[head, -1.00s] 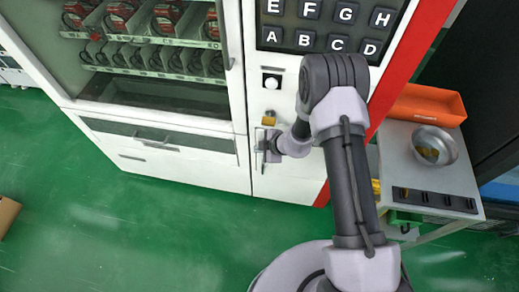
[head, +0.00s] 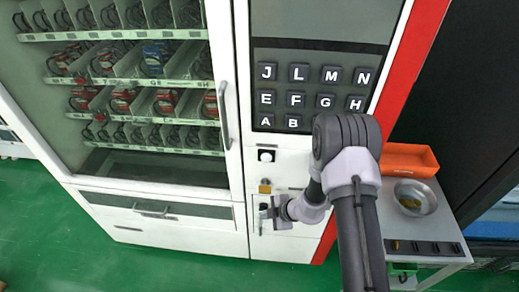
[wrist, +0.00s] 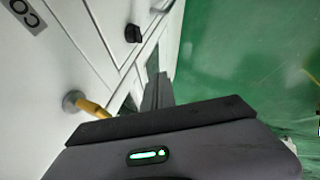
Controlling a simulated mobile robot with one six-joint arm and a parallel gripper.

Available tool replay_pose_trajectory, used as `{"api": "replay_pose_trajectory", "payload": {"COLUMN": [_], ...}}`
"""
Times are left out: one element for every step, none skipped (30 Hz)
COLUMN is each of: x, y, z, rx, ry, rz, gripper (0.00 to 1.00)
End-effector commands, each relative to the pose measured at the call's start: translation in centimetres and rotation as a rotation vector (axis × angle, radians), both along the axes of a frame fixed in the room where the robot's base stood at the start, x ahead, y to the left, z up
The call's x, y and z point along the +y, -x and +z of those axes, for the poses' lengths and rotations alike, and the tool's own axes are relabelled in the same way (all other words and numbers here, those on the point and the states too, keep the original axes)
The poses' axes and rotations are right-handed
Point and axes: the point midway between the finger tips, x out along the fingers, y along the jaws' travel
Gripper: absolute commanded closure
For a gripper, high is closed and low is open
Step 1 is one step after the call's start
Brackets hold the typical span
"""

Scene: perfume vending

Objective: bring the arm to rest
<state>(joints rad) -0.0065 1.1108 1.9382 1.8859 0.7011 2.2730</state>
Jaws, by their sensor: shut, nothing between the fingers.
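My arm is bent in front of the white vending machine (head: 285,175), its grey elbow in the middle right of the head view. My gripper (head: 264,217) is shut and empty. It is close to the machine's lower right front, below a small yellow fitting (head: 264,187); I cannot tell whether it touches the panel. In the wrist view the dark fingers of my gripper (wrist: 158,90) are together beside the white panel. A yellow peg on a round grey base (wrist: 72,101) and a black knob (wrist: 133,33) stick out from that panel.
A letter keypad (head: 310,95) is above my gripper. A glass-fronted goods cabinet (head: 130,165) is on the left. At right, a side table (head: 425,232) holds an orange tray (head: 408,158) and a metal bowl (head: 414,198). Green floor (head: 60,235) is open at lower left.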

Motion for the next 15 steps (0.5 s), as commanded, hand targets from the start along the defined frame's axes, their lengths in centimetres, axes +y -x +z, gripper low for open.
{"api": "replay_pose_trajectory", "payload": {"x": [0.3,0.6,1.2,1.6,2.1,2.5,2.8,2.8,2.7,2.4,2.0,1.3,0.6,-0.3,-1.5], "y": [-0.7,-1.2,-1.6,-1.7,-1.5,-0.6,0.5,1.8,3.9,5.6,7.5,10.2,12.1,14.0,16.4], "z": [1.5,3.2,6.0,8.6,11.5,15.5,18.2,20.6,23.5,25.3,26.8,28.4,29.3,29.9,30.4], "rx": [-0.058,-0.118,-0.226,-0.326,-0.442,-0.61,-0.736,-0.857,-1.012,-1.12,-1.222,-1.342,-1.417,-1.475,1.476], "ry": [0.014,0.033,0.071,0.108,0.159,0.241,0.311,0.386,0.492,0.577,0.667,0.791,0.885,0.976,-1.053], "rz": [0.07,0.151,0.298,0.432,0.589,0.816,0.991,1.165,1.397,1.57,1.747,1.986,2.168,2.348,-2.498], "gripper": [1.0,1.0,1.0,1.0,1.0,1.0,1.0,1.0,1.0,1.0,1.0,1.0,1.0,1.0,1.0]}}
